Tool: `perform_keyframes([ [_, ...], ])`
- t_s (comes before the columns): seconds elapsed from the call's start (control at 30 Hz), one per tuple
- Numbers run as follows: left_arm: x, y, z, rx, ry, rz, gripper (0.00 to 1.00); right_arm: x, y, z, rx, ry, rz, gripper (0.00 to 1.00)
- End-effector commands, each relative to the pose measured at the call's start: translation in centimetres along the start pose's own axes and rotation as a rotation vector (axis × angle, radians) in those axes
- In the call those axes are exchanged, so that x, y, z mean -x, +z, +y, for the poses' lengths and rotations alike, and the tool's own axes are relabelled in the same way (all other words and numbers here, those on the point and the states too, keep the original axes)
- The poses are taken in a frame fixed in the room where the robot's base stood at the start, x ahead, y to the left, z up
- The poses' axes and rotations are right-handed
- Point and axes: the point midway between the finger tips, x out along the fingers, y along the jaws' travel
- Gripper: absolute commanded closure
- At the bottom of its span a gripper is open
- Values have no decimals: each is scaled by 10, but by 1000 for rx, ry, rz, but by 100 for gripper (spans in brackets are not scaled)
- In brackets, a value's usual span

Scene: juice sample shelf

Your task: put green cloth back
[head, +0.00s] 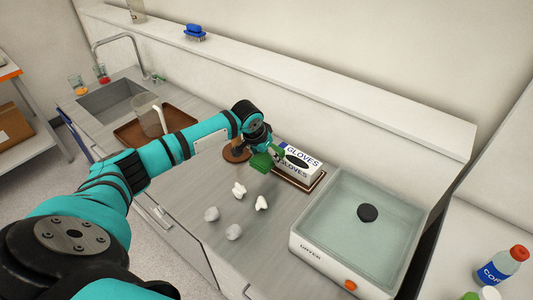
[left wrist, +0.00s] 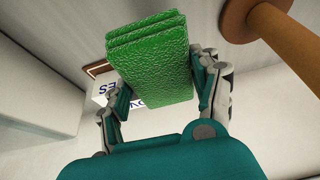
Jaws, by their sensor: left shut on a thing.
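A folded green cloth (head: 261,162) is held in my left gripper (head: 269,153), above the counter and just left of the glove box. In the left wrist view the cloth (left wrist: 152,60) fills the space between the two fingers of the gripper (left wrist: 160,80), which are shut on it from either side. I cannot tell from these views whether the cloth touches anything below. My right gripper is not in view.
A glove box (head: 298,160) sits on a brown tray (head: 314,184). A round wooden base (head: 237,155) with a post (left wrist: 287,35) stands close by. Several crumpled white pieces (head: 238,190) lie in front. A dryer (head: 340,248) is right; a sink (head: 110,98) is left.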

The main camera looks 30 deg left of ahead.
Motion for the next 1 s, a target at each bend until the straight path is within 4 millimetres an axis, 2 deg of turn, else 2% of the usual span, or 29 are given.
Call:
perform_keyframes([
  [0.37, -9, 4, 0, 0, 1, 0, 67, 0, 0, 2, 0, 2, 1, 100],
  [0.4, -9, 4, 0, 0, 1, 0, 36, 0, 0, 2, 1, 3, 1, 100],
  [0.6, -9, 4, 0, 0, 1, 0, 12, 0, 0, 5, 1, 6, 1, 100],
  [0.87, -8, 3, 0, 0, 0, 0, 12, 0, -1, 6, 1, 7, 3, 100],
  [1.0, 3, -2, -1, 0, -1, 3, 12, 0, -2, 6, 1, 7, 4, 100],
])
